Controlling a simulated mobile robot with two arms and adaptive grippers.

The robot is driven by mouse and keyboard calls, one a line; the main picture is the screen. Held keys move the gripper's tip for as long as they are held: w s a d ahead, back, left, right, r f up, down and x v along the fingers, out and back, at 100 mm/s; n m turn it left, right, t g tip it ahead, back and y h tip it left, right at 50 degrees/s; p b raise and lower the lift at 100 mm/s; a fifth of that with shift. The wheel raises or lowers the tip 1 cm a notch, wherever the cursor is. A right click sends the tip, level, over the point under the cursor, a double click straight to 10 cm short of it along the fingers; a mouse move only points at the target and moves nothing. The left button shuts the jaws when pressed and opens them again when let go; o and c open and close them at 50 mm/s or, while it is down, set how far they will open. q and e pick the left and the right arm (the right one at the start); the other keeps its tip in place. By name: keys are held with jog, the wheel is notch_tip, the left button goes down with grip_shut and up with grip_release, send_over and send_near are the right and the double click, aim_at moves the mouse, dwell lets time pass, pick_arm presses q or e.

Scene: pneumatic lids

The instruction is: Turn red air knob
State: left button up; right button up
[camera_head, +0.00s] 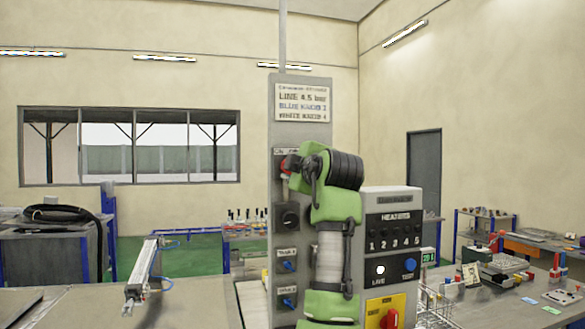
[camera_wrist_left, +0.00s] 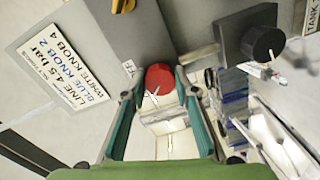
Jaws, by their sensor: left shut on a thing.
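The red air knob (camera_head: 285,168) is on the upper part of a grey upright panel (camera_head: 277,220) in the head view, mostly covered by my gripper. In the left wrist view the red knob (camera_wrist_left: 160,76) sits between the tips of the two teal-sided fingers. My left gripper (camera_head: 290,164) is shut on it; its fingertips also show in the wrist view (camera_wrist_left: 158,92). A pale pointer-like mark shows near the knob's lower edge. My green and grey left arm rises in front of the panel. My right gripper is not in view.
A white sign (camera_head: 303,103) is above the knob. A black round knob (camera_head: 287,216) and two blue knobs (camera_head: 289,266) are below it. A heater box (camera_head: 391,240) with a red switch stands close right of my arm. A cylinder device (camera_head: 142,272) lies left on the table.

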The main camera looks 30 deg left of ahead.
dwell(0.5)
pick_arm(q)
jog(key=o, duration=1.1)
jog(key=v, duration=1.2)
jog(key=shift+s, duration=0.1)
